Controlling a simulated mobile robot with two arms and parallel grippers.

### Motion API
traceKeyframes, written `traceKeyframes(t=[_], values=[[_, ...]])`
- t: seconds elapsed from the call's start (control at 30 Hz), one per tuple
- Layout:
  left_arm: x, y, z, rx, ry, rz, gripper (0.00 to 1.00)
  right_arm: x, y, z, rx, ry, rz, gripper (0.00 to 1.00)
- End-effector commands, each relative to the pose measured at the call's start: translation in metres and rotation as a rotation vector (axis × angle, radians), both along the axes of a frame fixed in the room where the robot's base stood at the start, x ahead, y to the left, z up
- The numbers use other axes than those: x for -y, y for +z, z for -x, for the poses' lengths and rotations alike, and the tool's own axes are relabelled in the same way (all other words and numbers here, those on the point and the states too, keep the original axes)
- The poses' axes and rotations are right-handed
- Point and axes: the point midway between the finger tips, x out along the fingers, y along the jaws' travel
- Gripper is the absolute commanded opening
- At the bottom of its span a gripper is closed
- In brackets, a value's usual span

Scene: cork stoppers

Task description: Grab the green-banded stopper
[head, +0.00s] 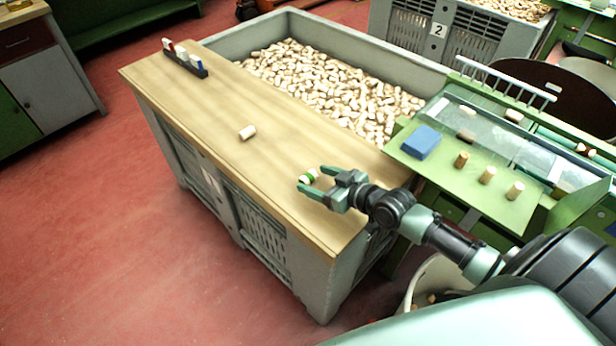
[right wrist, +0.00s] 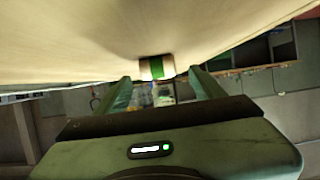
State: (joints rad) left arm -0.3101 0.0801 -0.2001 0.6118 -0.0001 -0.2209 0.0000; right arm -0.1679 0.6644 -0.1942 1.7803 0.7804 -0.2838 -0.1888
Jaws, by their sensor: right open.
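The green-banded stopper (head: 308,177) is a pale cork with a green band, lying on the wooden board near its front right end. In the right wrist view the stopper (right wrist: 157,68) shows just beyond and between the fingertips, its green band in the middle. My right gripper (head: 306,182) is open, with its two fingers on either side of the stopper in the head view. In the right wrist view the right gripper (right wrist: 160,82) has nothing clamped between its fingers. I cannot tell whether a finger touches the stopper. My left gripper is not in view.
A plain cork (head: 247,132) lies mid-board on the wooden board (head: 200,85). A dark rack (head: 185,62) with small coloured pieces stands at its far end. Behind is a grey crate (head: 232,43) full of corks. At right a green bench holds a blue block (head: 421,142) and several corks.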

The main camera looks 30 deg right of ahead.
Motion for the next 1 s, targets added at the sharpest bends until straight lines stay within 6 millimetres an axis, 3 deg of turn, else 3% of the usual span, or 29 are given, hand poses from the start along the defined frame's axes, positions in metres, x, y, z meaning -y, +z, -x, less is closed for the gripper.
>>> traceKeyframes(t=[0.2, 0.47, 0.7, 1.0], values=[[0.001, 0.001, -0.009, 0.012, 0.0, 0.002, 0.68, -0.007, -0.01, -0.024, 0.002, 0.0, 0.0, 0.69], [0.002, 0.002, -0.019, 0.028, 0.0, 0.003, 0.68, -0.007, -0.012, -0.025, 0.001, 0.0, 0.001, 0.69], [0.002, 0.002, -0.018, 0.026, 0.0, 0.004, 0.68, -0.007, -0.012, -0.025, 0.0, 0.0, 0.001, 0.06], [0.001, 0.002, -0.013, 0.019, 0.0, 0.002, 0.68, -0.007, -0.012, -0.025, 0.0, 0.0, 0.001, 0.05]])
